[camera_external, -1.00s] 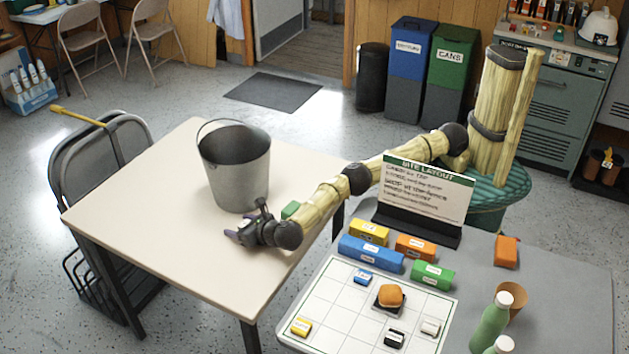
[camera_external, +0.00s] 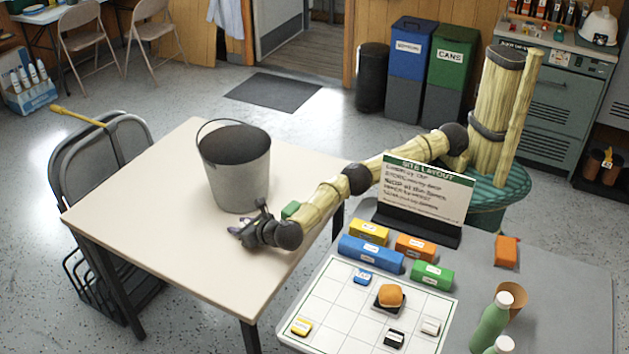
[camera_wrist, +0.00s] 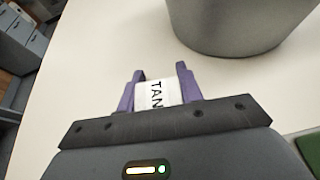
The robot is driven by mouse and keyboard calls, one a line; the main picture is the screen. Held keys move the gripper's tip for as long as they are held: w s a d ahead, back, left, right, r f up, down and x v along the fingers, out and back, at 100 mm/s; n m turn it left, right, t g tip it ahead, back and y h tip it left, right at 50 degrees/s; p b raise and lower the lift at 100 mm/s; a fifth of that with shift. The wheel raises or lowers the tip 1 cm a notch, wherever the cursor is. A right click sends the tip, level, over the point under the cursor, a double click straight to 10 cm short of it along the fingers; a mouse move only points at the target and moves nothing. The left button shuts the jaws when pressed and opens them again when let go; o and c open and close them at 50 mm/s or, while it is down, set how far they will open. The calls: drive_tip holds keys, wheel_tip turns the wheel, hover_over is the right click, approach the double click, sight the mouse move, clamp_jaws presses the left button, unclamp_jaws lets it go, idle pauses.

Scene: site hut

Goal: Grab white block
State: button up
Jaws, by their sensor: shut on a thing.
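My gripper (camera_wrist: 160,78) has its purple fingers on both sides of a white block (camera_wrist: 157,93) with black letters starting "TAN". The fingers are shut on it, over the pale table (camera_wrist: 90,60). In the external view my gripper (camera_external: 240,233) is low over the table, in front of the grey bucket (camera_external: 240,180). The block is too small there to make out clearly. I cannot tell whether it still touches the table.
The bucket (camera_wrist: 230,30) stands close beyond my fingers. A green block (camera_external: 290,210) lies beside my arm. The gridded board (camera_external: 340,305) holds small blocks, with larger coloured blocks and a sign (camera_external: 425,190) behind it. The table's left part is clear.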

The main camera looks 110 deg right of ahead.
wheel_tip(320, 180, up, 10)
drive_tip(key=shift+p, duration=0.45)
idle(0.6)
